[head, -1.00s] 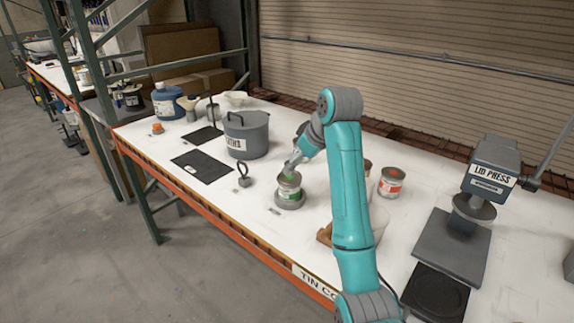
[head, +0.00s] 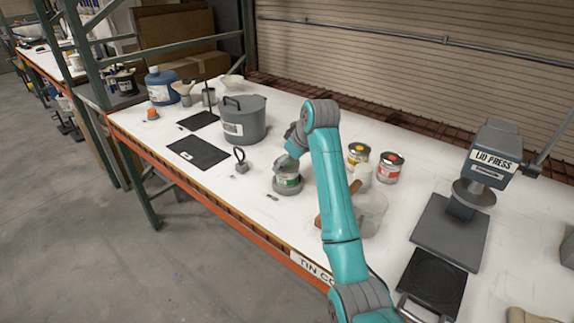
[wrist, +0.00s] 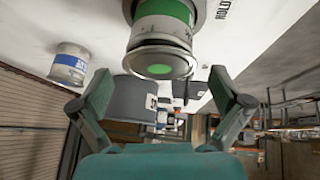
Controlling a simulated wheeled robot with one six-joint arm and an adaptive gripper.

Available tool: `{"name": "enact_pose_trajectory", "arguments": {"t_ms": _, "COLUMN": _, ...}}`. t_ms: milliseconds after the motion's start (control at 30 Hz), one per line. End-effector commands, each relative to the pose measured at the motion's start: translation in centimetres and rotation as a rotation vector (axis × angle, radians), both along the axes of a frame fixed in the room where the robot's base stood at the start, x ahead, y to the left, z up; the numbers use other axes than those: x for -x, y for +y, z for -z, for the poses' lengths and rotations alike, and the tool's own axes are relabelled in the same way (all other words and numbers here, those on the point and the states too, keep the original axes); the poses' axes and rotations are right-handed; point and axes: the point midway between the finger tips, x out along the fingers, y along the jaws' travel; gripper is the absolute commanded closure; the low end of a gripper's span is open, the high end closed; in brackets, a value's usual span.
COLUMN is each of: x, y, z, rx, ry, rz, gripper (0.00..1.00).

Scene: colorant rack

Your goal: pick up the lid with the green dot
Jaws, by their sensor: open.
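The lid with the green dot (wrist: 158,64) sits on top of a tin with a green band (wrist: 165,22), in the upper middle of the wrist view. In the head view this tin (head: 289,181) stands on a round grey base, and my gripper hides most of its lid. My gripper (wrist: 160,76) is open and empty. Its two fingers are spread on either side of the lid in the wrist view, seemingly without touching it. In the head view my gripper (head: 288,158) is at the top of the tin.
A large grey pot (head: 243,120) stands behind left of the tin, with a small ring-handled weight (head: 240,160) near. Yellow-dot (head: 358,154) and red-dot (head: 390,168) tins stand to the right, beside a clear tub (head: 370,212). A blue-banded tin (wrist: 70,64) shows in the wrist view. The lid press (head: 485,170) is far right.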

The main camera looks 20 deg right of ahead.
Motion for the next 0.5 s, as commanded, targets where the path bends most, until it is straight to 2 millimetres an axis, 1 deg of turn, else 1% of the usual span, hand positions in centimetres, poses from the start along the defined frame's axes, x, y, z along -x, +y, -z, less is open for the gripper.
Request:
{"name": "enact_pose_trajectory", "arguments": {"t_ms": 100, "x": -0.40, "y": 0.17, "z": 0.74, "rx": 0.000, "ry": 0.001, "rz": 0.000, "gripper": 0.00}}
{"name": "enact_pose_trajectory", "arguments": {"t_ms": 333, "x": -0.48, "y": 0.19, "z": 0.82, "rx": 0.001, "ry": 0.000, "rz": -0.001, "gripper": 0.00}}
{"name": "enact_pose_trajectory", "arguments": {"t_ms": 367, "x": -0.48, "y": 0.19, "z": 0.82, "rx": 0.001, "ry": 0.000, "rz": -0.001, "gripper": 0.05}}
{"name": "enact_pose_trajectory", "arguments": {"t_ms": 400, "x": -0.47, "y": 0.18, "z": 0.81, "rx": 0.001, "ry": 0.000, "rz": -0.001, "gripper": 0.15}}
{"name": "enact_pose_trajectory", "arguments": {"t_ms": 467, "x": -0.47, "y": 0.18, "z": 0.81, "rx": 0.001, "ry": 0.000, "rz": -0.001, "gripper": 0.28}}
{"name": "enact_pose_trajectory", "arguments": {"t_ms": 500, "x": -0.47, "y": 0.18, "z": 0.81, "rx": 0.001, "ry": 0.000, "rz": -0.001, "gripper": 0.32}}
